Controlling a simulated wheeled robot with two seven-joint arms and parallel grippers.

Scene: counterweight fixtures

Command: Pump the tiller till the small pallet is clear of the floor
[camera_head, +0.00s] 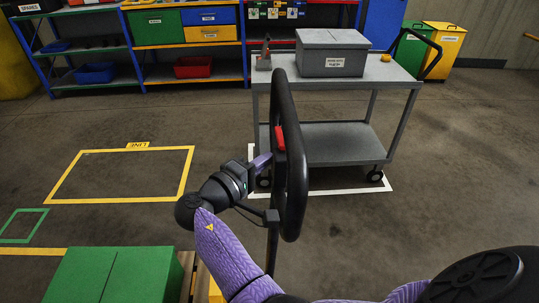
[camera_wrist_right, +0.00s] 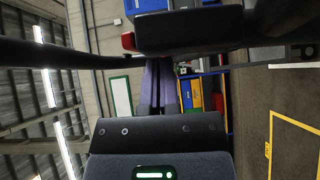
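The black looped tiller handle (camera_head: 284,140), with a red part on it, stands upright in the middle of the head view. My right gripper (camera_head: 260,162) is beside its left side. The pallet's underside is hidden. My left gripper is out of view.
A grey trolley (camera_head: 335,142) with a grey lidded box (camera_head: 331,52) stands behind the tiller. Shelves with bins (camera_head: 193,67) line the back. The yellow outlined floor area (camera_head: 120,175) at left is empty. Green and yellow bins (camera_head: 442,46) stand at back right.

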